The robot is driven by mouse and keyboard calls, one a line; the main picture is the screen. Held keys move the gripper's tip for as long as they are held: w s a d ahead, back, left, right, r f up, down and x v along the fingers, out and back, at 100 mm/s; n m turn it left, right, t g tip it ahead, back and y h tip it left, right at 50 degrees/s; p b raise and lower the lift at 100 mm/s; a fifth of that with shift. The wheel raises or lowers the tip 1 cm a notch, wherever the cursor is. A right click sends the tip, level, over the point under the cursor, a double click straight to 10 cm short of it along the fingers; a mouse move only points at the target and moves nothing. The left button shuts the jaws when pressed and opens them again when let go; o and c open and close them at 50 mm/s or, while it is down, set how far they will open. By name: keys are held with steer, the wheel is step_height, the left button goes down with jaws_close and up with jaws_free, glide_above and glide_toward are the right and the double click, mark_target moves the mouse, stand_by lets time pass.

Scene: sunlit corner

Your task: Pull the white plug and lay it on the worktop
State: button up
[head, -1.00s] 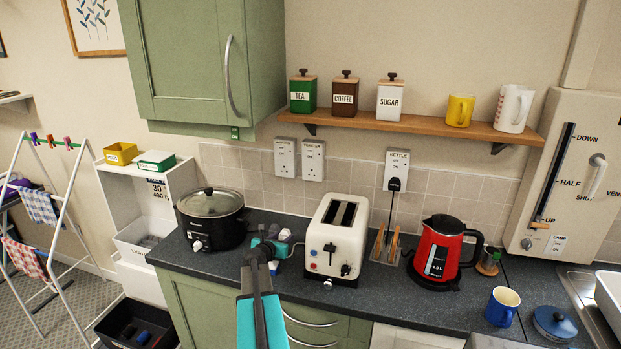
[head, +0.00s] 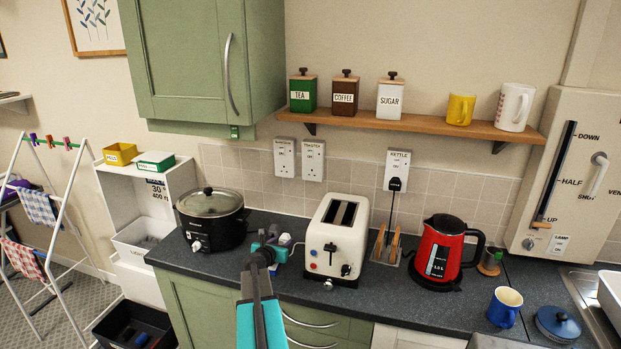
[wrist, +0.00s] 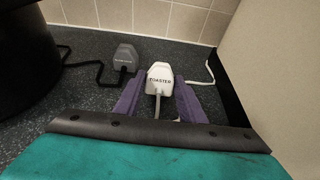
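The white plug (wrist: 160,76), marked TOASTER, is between the two purple fingers of my gripper (wrist: 160,92) in the wrist view. The fingers flank it closely on both sides and look shut on it. In the head view the plug (head: 284,239) is a small white shape over the worktop (head: 385,283), left of the toaster. My gripper (head: 271,246) is beside it there, partly hidden by my arm. The plug is low over the worktop; I cannot tell whether it touches. The socket marked TOASTER (head: 312,157) on the wall is empty.
A grey plug (wrist: 125,59) lies behind and left of the white one. The cream toaster (head: 335,237) stands close on the right, the black slow cooker (head: 212,220) on the left. The red kettle (head: 438,252) is farther right.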

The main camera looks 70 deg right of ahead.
steer(key=o, duration=0.5)
steer(key=shift+a, duration=0.15)
steer(key=shift+b+v, duration=2.05)
steer(key=shift+v, duration=4.75)
steer(key=shift+s, duration=0.1)
